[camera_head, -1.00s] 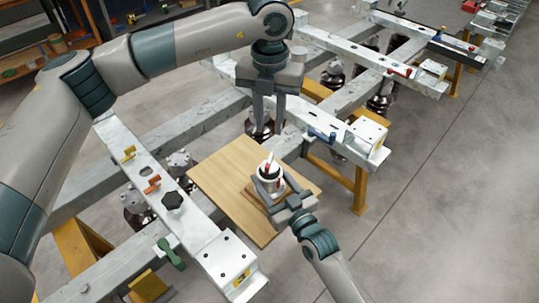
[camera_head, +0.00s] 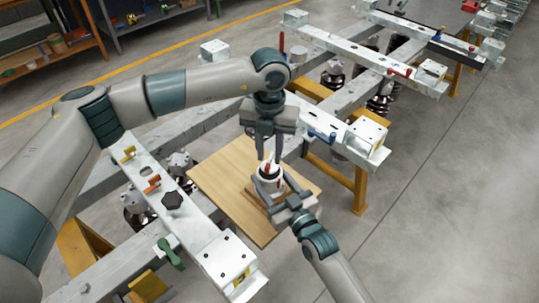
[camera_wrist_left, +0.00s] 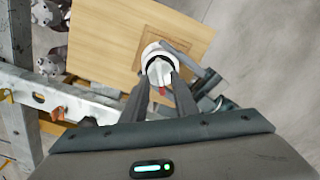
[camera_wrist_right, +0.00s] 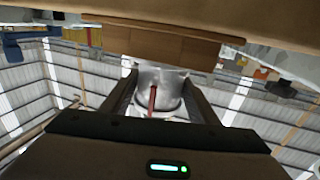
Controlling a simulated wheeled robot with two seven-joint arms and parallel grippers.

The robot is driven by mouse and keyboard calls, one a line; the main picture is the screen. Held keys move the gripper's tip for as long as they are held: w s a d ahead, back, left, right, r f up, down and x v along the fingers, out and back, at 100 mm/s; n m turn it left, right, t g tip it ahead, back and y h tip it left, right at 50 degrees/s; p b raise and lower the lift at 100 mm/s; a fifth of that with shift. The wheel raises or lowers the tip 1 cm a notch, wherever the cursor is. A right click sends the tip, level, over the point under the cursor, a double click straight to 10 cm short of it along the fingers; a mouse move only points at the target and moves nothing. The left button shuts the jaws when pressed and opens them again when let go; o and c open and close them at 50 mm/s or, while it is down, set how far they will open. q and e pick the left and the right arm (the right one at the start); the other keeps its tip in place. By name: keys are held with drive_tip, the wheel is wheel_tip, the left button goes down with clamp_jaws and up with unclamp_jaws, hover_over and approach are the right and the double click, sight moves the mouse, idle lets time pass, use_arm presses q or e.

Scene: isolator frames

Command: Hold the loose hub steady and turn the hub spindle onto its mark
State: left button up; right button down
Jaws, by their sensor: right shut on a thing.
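The loose hub (camera_head: 268,184), a round white and grey piece, stands upright on a small wooden block (camera_head: 252,193) on a wooden board. Its spindle (camera_wrist_left: 160,70) is a pale knob on top with a red mark. My left gripper (camera_head: 270,158) points down just above the hub. Its fingers are apart, one on each side of the spindle; contact cannot be told. My right gripper (camera_head: 279,200) is shut on the hub's side from the front right. In the right wrist view the hub (camera_wrist_right: 160,88) with a red stripe sits between its fingers.
The light wooden board (camera_head: 222,176) bridges the steel frame. A blue-handled part (camera_head: 322,137) is on the beam behind right. The floor at right is clear.

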use_arm(q)
drive_tip(key=shift+f, duration=0.75)
clamp_jaws()
drive_tip(key=shift+n, duration=0.4)
drive_tip(key=n, duration=1.1)
